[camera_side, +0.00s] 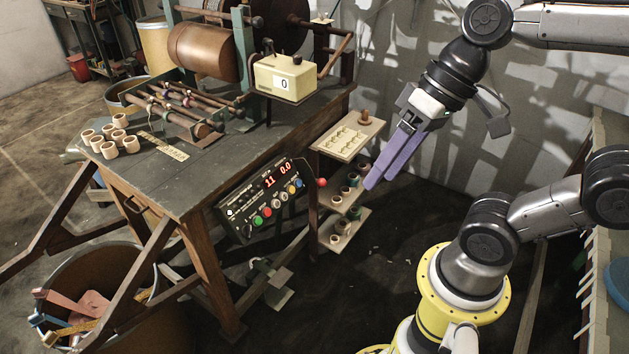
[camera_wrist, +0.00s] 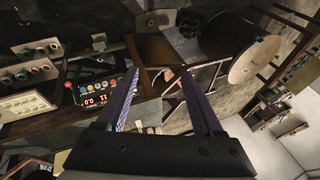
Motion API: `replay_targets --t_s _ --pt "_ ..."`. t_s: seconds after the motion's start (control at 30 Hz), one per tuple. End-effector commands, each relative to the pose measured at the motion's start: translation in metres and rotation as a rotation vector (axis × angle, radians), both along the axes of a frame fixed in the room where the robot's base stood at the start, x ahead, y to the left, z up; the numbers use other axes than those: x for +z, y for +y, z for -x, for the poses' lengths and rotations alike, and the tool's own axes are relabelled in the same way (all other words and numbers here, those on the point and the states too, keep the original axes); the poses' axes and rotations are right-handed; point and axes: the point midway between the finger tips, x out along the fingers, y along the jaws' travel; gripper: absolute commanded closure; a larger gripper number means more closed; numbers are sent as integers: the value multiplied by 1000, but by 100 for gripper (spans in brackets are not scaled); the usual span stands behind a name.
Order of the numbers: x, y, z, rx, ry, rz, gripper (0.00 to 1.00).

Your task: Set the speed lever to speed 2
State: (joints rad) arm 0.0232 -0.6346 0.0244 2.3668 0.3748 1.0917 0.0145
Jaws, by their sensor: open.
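A control panel (camera_side: 265,195) hangs on the front of the workbench, with a red display reading 11 and 0.0 and a row of coloured buttons. A lever with a red ball knob (camera_side: 322,183) sticks out at its right end; I take it for the speed lever, and its setting is too small to read. In the wrist view the panel (camera_wrist: 97,90) appears upside down, with the red knob (camera_wrist: 68,84) at its left. My gripper (camera_side: 380,183) has purple fingers, open and empty, right of the knob and apart from it. The wrist view also shows the fingers (camera_wrist: 160,74) spread.
A cream plate (camera_side: 347,138) and shelves with small spools (camera_side: 342,226) stand between the panel and my gripper. A winding machine (camera_side: 205,52) and counter box (camera_side: 283,77) are on the bench. Wooden bench legs stand below. Free space surrounds my gripper.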

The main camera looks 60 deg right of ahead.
Motion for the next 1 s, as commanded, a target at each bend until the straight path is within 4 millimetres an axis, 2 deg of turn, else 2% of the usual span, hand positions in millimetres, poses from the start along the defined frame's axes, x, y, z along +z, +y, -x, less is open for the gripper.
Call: replay_targets --t_s 0.17,0.23,0.37,0.47,0.57,0.77,0.9,1.0 --pt "10 26 -33 -84 173 -223 31" --pt "14 34 -53 -129 244 -323 31" --pt "18 38 -98 -228 369 -523 31" --pt "17 32 -136 -311 450 -678 31" --pt "11 17 -176 -398 516 -833 31" --pt "-19 -37 -250 -588 605 -1139 31" --pt "-55 -90 -291 -727 633 -1350 31" --pt "-89 -133 -311 -833 639 -1497 31"
